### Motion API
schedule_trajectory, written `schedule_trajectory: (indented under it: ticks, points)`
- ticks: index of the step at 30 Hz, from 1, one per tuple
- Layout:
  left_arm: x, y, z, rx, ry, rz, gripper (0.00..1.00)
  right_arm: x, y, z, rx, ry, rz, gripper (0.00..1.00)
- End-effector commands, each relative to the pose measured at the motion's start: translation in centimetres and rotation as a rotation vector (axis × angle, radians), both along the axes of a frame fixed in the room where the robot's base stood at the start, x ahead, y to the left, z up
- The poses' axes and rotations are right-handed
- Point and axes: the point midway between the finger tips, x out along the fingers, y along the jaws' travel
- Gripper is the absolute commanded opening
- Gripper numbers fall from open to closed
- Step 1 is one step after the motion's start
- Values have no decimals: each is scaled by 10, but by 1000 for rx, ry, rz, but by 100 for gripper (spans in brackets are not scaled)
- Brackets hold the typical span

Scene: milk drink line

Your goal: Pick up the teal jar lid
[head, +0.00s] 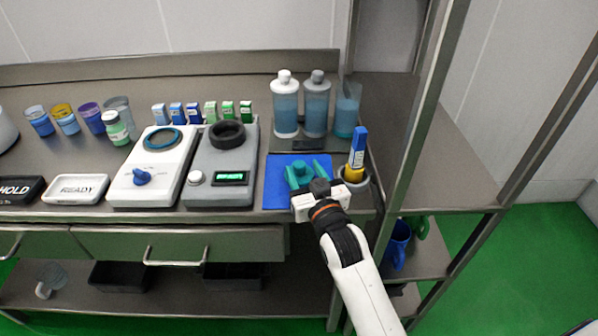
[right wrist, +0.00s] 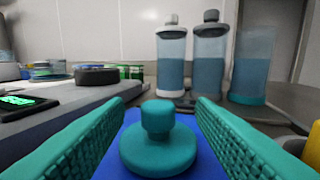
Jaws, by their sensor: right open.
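The teal jar lid (right wrist: 158,148) is a round disc with a knob on top. It lies flat on a blue mat (head: 279,167), and it also shows in the head view (head: 300,171). My right gripper (head: 307,178) is open, low over the mat. In the right wrist view its two teal ribbed fingers (right wrist: 160,125) stand on either side of the lid, with a gap on both sides of the knob. Part of the lid's near rim is cut off or close to the bottom edge. My left gripper is not in view.
A grey device (head: 222,160) with a black ring stands left of the mat. A cup (head: 358,180) holding a yellow-and-blue item (head: 357,150) is close to the gripper's right. A metal post rises further right.

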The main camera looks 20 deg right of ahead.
Motion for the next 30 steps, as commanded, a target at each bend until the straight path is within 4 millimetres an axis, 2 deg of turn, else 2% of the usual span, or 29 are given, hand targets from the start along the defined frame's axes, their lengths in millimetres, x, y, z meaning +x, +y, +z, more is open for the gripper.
schedule_trajectory:
  ticks: [5, 13, 22, 30]
  points:
    - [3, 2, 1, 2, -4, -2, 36, 14, 1, 0, 1, 0, 0, 50]
    - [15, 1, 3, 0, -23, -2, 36, 51, 4, -1, 0, 0, 0, 50]
    - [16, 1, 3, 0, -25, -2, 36, 56, 4, -2, 0, 1, 0, 50]
    - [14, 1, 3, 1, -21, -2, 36, 56, 4, -2, 0, 1, 0, 6]
